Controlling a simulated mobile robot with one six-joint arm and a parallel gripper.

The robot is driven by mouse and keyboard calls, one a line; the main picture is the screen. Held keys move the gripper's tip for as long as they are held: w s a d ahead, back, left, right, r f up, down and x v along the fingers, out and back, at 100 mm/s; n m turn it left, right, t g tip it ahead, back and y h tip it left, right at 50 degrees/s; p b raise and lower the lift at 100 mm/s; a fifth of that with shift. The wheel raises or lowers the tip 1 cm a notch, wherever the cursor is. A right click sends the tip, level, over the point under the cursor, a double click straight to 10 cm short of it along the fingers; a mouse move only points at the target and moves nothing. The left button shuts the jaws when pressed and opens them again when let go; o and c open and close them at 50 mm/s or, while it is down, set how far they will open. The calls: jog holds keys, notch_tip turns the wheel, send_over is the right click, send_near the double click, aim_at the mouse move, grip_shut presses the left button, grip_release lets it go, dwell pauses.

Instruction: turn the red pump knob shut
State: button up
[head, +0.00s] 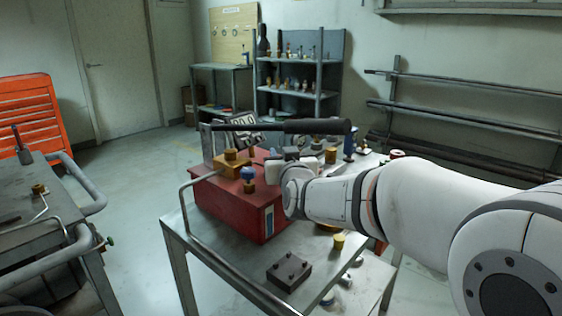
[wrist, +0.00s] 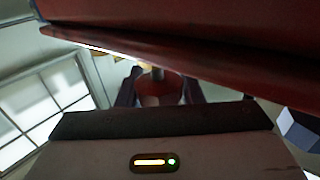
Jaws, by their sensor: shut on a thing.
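The red pump knob (wrist: 160,87) shows in the wrist view as a small red round piece on a grey stem. My gripper (wrist: 159,92) has one dark finger on each side of it and is shut on it. The gripper's dark body hides the lower part of the knob. In the head view the red pump box (head: 236,207) stands on a metal cart, and my white wrist is at its right side. The knob and my fingers are hidden there.
A blue knob (head: 248,173) and a brass block (head: 231,165) sit on top of the box. A long black-gripped bar (head: 305,127) spans above it. A dark block (head: 289,269) lies on the cart (head: 225,262) in front. A large red surface (wrist: 210,25) hangs close over my gripper.

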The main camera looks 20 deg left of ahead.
jog(key=shift+w+d+m+t+h+p, duration=0.15)
jog(key=shift+m+t+h+p, duration=0.3)
jog(key=shift+m+h, duration=0.4)
jog(key=o, duration=1)
jog(key=shift+c, duration=0.2)
jog(key=p+v, duration=0.1)
jog(key=v, duration=0.7)
